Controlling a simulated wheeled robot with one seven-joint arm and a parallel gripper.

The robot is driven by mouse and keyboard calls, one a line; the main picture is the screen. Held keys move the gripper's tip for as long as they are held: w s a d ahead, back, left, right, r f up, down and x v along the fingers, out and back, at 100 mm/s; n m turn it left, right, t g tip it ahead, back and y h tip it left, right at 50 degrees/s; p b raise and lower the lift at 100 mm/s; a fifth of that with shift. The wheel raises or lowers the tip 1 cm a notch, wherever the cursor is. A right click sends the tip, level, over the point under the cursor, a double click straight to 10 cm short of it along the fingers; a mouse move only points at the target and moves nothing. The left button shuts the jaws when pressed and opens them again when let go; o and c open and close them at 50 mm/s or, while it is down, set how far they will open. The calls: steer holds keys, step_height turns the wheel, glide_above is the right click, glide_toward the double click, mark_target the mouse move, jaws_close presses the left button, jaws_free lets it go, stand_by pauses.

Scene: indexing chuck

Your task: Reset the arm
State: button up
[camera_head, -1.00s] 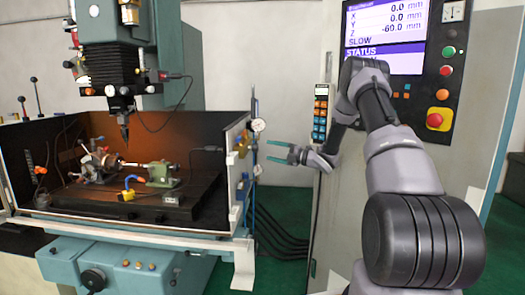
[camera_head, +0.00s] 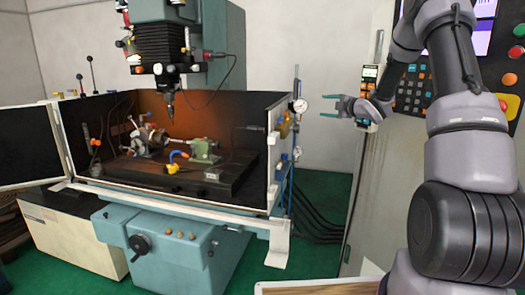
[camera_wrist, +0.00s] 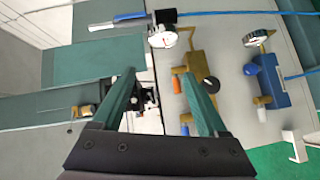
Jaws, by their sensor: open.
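My gripper (camera_head: 338,106) is open and empty in the head view, held in the air to the right of the machine enclosure, with its teal fingers pointing left. My arm bends down to it from the right side of the picture. In the wrist view my gripper (camera_wrist: 165,85) shows two teal fingers spread apart with nothing between them. Beyond the fingers are the enclosure's side panel (camera_wrist: 222,122) and its fittings, apart from the fingertips as far as I can tell.
The milling machine (camera_head: 170,235) stands left, with an indexing chuck (camera_head: 147,138) and green tailstock (camera_head: 203,150) inside its enclosure. A pressure gauge (camera_head: 300,105) sits on the side panel near my gripper. The control panel (camera_head: 412,90) is behind my arm.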

steer(key=s+d+r+m+g+h, duration=0.25)
steer(key=s+r+m+h, duration=0.65)
steer(key=s+r+m, duration=0.75)
steer(key=s+a+f+m+g+y, duration=0.1)
steer(key=s+a+f+m, duration=0.1)
steer(key=s, duration=0.8)
steer(key=s+a+f+m+g+y, duration=0.1)
steer(key=s+a+f+m+g, duration=0.1)
steer(key=s, duration=0.9)
steer(key=s+a+f+m+g+y, duration=0.1)
steer(key=s+m, duration=0.4)
steer(key=s, duration=0.5)
steer(key=a+f+g, duration=0.1)
steer(key=a+f, duration=0.1)
steer(key=shift+s+a, duration=0.35)
steer(key=shift+w, duration=0.1)
